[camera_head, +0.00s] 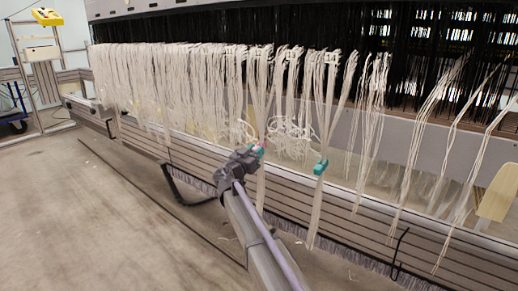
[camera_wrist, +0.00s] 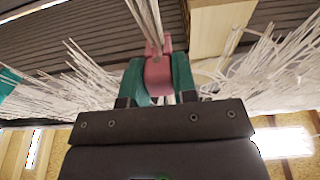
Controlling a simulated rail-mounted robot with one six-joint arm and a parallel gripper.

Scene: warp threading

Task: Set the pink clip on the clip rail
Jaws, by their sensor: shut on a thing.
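My gripper (camera_head: 255,152) is near the middle of the head view, in front of the hanging white threads. In the wrist view its two green fingers (camera_wrist: 158,78) are shut on the pink clip (camera_wrist: 158,68) from both sides. A bundle of white threads (camera_wrist: 148,22) runs to the clip's far end; I cannot tell if the clip pinches it. In the head view the pink clip is mostly hidden by the gripper. I cannot make out for sure which bar is the clip rail.
A teal clip (camera_head: 320,167) holds another thread bundle to the right of my gripper. A long slatted beam (camera_head: 340,208) runs below the threads. A black hook (camera_head: 398,255) hangs at the lower right. Bare floor (camera_head: 90,215) lies at the left.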

